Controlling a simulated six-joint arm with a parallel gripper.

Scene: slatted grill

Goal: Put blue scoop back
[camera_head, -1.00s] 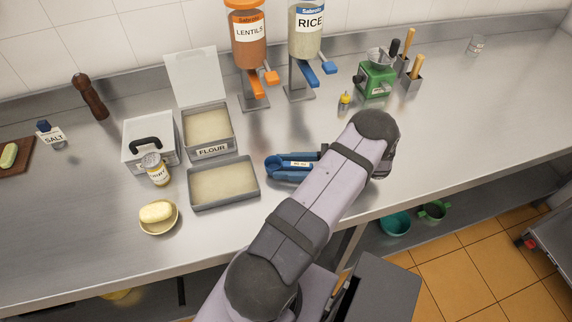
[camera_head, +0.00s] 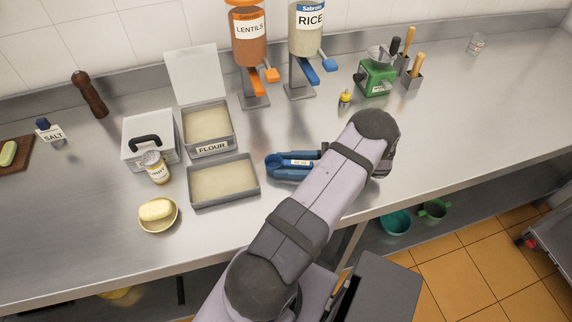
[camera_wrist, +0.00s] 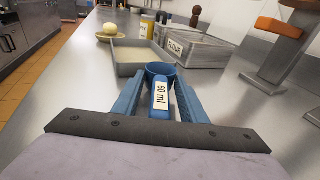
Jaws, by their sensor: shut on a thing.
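The blue scoop (camera_head: 299,162) has a white label reading 60 ml, which is legible in the wrist view (camera_wrist: 160,98). My gripper (camera_wrist: 159,90) has blue fingers on both sides of the scoop's handle and is shut on it. The scoop's round bowl points away from my gripper, toward the open flour-filled tray (camera_head: 224,183). In the head view, my gripper (camera_head: 290,165) is just right of that tray, partly hidden by my arm. I cannot tell from these views whether the scoop touches the counter.
The FLOUR box (camera_head: 209,149) stands behind the tray with its lid up. A lidded box (camera_head: 147,153), shaker (camera_head: 155,168) and butter bowl (camera_head: 158,216) stand left. LENTILS (camera_head: 248,38) and RICE (camera_head: 306,30) dispensers and a green grinder (camera_head: 376,76) stand behind.

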